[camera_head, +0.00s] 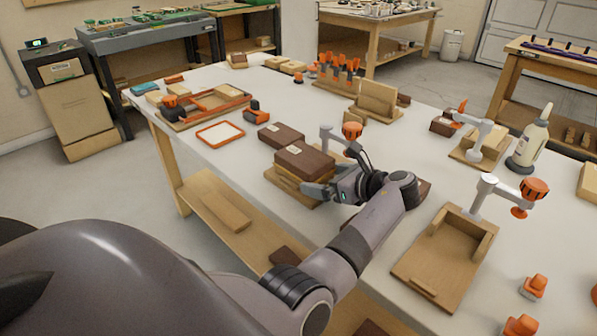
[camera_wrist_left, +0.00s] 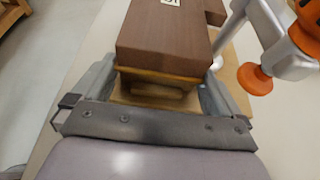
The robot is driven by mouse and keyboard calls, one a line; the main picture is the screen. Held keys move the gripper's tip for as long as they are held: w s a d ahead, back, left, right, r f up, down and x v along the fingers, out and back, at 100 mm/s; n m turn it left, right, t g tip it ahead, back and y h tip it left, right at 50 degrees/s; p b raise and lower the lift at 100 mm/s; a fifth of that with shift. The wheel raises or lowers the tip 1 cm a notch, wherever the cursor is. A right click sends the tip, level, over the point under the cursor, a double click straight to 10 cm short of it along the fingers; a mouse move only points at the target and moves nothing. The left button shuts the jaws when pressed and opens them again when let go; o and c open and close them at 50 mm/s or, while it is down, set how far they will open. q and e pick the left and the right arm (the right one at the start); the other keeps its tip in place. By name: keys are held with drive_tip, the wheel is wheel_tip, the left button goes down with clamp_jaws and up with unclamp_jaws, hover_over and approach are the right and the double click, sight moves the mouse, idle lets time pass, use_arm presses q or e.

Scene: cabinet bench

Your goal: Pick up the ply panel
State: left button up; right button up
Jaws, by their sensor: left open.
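A dark brown block with a pale label (camera_head: 304,160) lies on top of a stack on the bench, and it fills the upper middle of the left wrist view (camera_wrist_left: 165,35). Beneath it is a thin yellowish-tan layer (camera_wrist_left: 150,76), which looks like ply, over a lighter piece (camera_wrist_left: 152,90); I cannot tell for certain which is the ply panel. A flat wooden base (camera_head: 285,183) lies under the stack. My left gripper (camera_head: 325,188) is open at the stack's near side, its fingers on either side of the stack's near end (camera_wrist_left: 158,84). Contact cannot be told. My right gripper is out of view.
A grey-and-orange clamp (camera_wrist_left: 270,50) stands close at the right of the stack. Another brown block (camera_head: 281,135) lies behind it. A wooden fixture with a clamp (camera_head: 440,262) stands to the right. An orange-rimmed tray (camera_head: 220,134) lies left; bare bench lies between.

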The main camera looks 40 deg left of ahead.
use_arm(q)
drive_tip(key=shift+a, duration=0.25)
drive_tip(key=shift+d, duration=0.1)
drive_tip(key=c, duration=0.8)
drive_tip(key=shift+r, duration=0.1)
